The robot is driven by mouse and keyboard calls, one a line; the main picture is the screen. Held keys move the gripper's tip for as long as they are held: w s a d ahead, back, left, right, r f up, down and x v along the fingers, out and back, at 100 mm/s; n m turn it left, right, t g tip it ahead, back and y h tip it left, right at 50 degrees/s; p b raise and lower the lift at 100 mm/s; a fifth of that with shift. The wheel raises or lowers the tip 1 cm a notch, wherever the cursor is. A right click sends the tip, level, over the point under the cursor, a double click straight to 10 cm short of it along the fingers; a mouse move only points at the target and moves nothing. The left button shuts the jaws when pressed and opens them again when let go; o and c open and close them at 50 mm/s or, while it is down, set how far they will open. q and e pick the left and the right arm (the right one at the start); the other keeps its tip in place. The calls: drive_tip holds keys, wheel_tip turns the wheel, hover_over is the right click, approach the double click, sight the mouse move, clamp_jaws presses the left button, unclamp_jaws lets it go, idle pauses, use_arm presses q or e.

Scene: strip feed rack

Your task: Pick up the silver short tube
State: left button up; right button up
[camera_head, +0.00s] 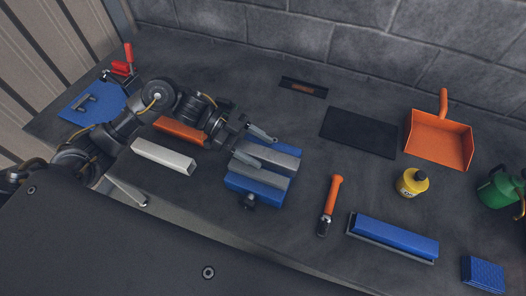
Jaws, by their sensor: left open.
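A silver short tube (163,156), pale and square in section with an open right end, lies on the dark bench at the left, in front of an orange tube (180,131). My left gripper (264,151) is open, its two fingers spread over the back of a blue and grey vise (258,187). It is to the right of the silver tube and apart from it. I cannot tell whether the fingers touch the vise. My left arm passes behind the silver tube's left end. My right gripper is not in view.
An orange-handled tool (330,205), a blue block on a grey base (393,238), a yellow bottle (411,182) and an orange dustpan (439,138) are on the right. A black mat (358,132) lies at the back. A blue plate (92,103) with a red clamp is at far left.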

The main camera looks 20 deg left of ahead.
use_arm(q)
drive_tip(key=shift+f, duration=0.1)
drive_tip(key=shift+c, duration=0.3)
clamp_jaws()
drive_tip(key=shift+w+r, duration=0.1)
drive_tip(key=shift+r, duration=0.55)
drive_tip(key=s+d+r+p, duration=0.3)
drive_tip(key=s+r+p, duration=0.5)
drive_tip(key=s+r, duration=0.4)
drive_tip(key=shift+s+d, duration=0.15)
drive_tip(key=shift+s, duration=0.7)
